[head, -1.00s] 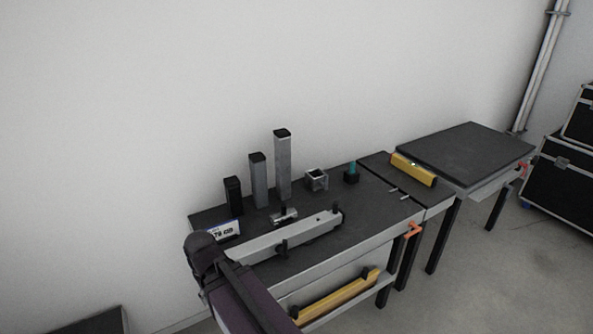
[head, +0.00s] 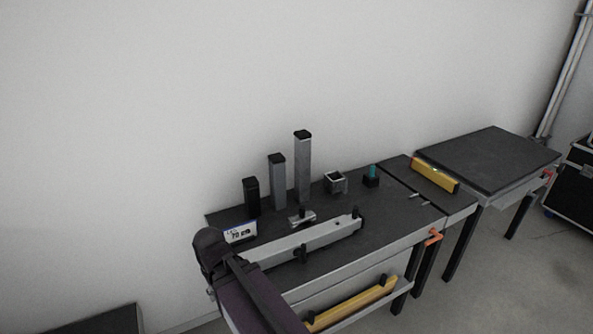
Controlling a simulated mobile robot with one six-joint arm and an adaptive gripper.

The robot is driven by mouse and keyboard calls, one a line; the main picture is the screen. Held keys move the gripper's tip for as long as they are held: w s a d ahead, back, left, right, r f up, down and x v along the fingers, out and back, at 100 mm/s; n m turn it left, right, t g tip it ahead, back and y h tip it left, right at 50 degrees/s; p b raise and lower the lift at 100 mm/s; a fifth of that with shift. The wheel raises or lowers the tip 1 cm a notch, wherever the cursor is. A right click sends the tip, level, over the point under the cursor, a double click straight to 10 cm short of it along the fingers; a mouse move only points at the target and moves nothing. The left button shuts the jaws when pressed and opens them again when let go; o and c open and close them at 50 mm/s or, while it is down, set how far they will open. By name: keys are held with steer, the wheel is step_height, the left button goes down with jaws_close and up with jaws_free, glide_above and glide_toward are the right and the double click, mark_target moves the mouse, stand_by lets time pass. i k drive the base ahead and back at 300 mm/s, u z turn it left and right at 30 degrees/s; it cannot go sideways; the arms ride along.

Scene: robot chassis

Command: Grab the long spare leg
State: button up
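Three upright square posts stand in a row at the back of the dark bench top (head: 390,217) in the head view. The tallest is a light grey post with a black cap (head: 302,168), which fits the long spare leg. Left of it are a mid-height darker grey post (head: 277,182) and a short black post (head: 251,197). All three stand apart from each other. My arm shows at the lower left, in front of the bench, and covers part of its left front. My gripper cannot be made out in this view.
A long grey beam with black knobs (head: 310,237) lies along the bench front, with a small metal clamp-like part (head: 302,217) behind it. A labelled sign (head: 240,233), open square bracket (head: 336,182), teal-topped piece (head: 371,177) and yellow level (head: 435,175) surround the posts.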

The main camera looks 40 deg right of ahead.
mark_target(303, 139)
steer(key=i, duration=0.9)
steer(key=z, duration=0.05)
